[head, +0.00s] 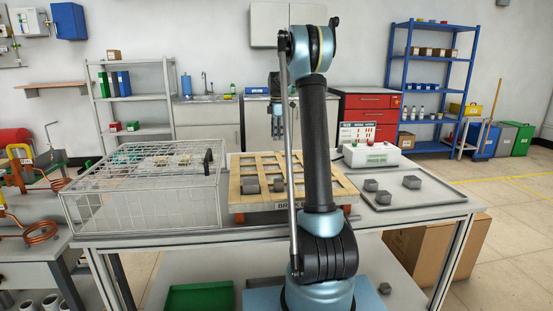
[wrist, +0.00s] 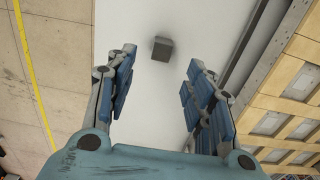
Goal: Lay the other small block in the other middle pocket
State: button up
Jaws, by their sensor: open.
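My gripper (head: 278,136) hangs open and empty, fingers down, above the level of the bench in the head view. In the wrist view its two blue-padded fingers (wrist: 160,88) are wide apart. A small grey block (wrist: 162,48) lies on a pale surface beyond the fingertips, not between them. I cannot tell which head-view block it is. The wooden pocketed tray (head: 338,187) holds grey blocks (head: 250,186) and (head: 278,184); my arm hides part of it. Three grey blocks, (head: 371,185), (head: 384,198) and (head: 412,182), lie on the grey tray (head: 440,196).
A wire cage (head: 140,210) stands left of the wooden tray. A white control box (head: 372,155) stands behind the grey tray. Another grey block (head: 385,288) lies low, below the bench top. Wooden slats with pockets (wrist: 285,100) show at right in the wrist view.

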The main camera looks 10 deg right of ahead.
jog(key=shift+s+a+f, duration=0.1)
jog(key=shift+f, duration=4.6)
grip_shut()
